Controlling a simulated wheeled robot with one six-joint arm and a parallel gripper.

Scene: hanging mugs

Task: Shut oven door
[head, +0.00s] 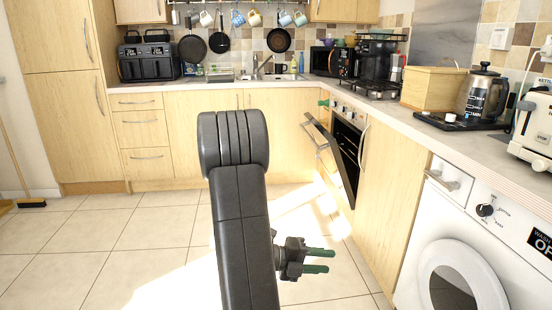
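The oven (346,138) is built into the right-hand cabinets under the hob. Its door (336,160) is hinged along the far right side of the opening or its base, which I cannot tell, and stands partly open and tilted out over the floor. The door's metal handle (315,137) runs along its outer upper edge. My gripper (320,261) is low in front of the oven, nearer to me, and points right. Its two green fingers are apart with nothing between them. It does not touch the door.
A white washing machine (462,245) stands at the near right. A drawer (324,100) with a green item shows beside the oven. The counter (420,125) runs along the right, bearing a kettle (481,95) and toaster (536,120). The tiled floor (110,235) on the left is clear.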

